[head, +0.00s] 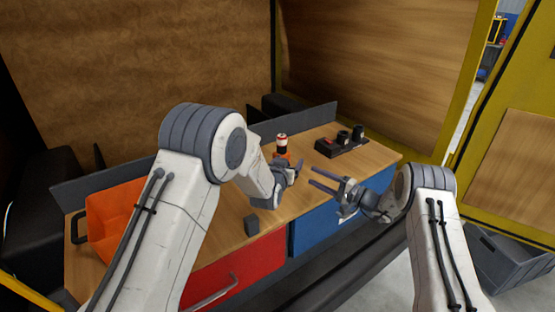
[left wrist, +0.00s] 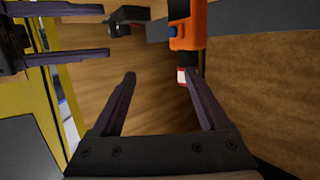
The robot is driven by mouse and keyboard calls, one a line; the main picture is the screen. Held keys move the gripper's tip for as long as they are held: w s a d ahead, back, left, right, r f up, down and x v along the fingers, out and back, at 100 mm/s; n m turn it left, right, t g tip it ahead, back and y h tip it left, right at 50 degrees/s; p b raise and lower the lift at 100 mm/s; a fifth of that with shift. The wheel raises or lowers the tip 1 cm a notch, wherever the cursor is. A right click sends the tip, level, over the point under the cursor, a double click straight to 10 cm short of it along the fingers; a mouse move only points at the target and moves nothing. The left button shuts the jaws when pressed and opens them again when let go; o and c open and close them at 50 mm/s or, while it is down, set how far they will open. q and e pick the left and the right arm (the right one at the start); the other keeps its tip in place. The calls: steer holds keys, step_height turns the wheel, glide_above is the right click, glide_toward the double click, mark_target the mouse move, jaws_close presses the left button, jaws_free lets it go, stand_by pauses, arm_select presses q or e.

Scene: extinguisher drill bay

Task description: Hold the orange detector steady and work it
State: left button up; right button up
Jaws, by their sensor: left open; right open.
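The orange detector (head: 284,156) stands upright on the wooden workbench (head: 322,159), with a dark part and a red and white top. My left gripper partly hides its lower part in the head view. My left gripper (head: 297,168) is open and empty in front of it. In the left wrist view, the detector (left wrist: 187,30) appears upside down by the right-hand finger of my left gripper (left wrist: 158,76), not between the fingers. I cannot tell whether they touch. My right gripper (head: 313,177) is open and empty over the bench's front side, pointing left; it also shows in the left wrist view (left wrist: 105,31).
A black holder (head: 328,151) with dark round parts stands at the back right of the bench. An orange bin (head: 108,210) is at the left, and a small dark block (head: 251,225) near the front edge. A low grey panel (head: 310,122) runs along the back.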

mark_target(281, 150)
arm_select(q)
steer(key=w+a+t, duration=0.1)
steer(key=w, duration=0.1)
steer(key=w+a+f+t, duration=0.1)
steer(key=a, duration=0.1)
steer(key=shift+w+a+f+n+t+y, duration=0.2)
steer(key=shift+w+a+n+t+y, duration=0.1)
steer(key=shift+w+n+t, duration=0.1)
steer(key=shift+w+d, duration=0.35)
steer(key=shift+w, duration=1.35)
steer(key=shift+w+d, duration=0.3)
steer(key=shift+w, duration=1.35)
steer(key=shift+w+d, duration=0.35)
steer(key=shift+w, duration=1.35)
jaws_close()
jaws_free()
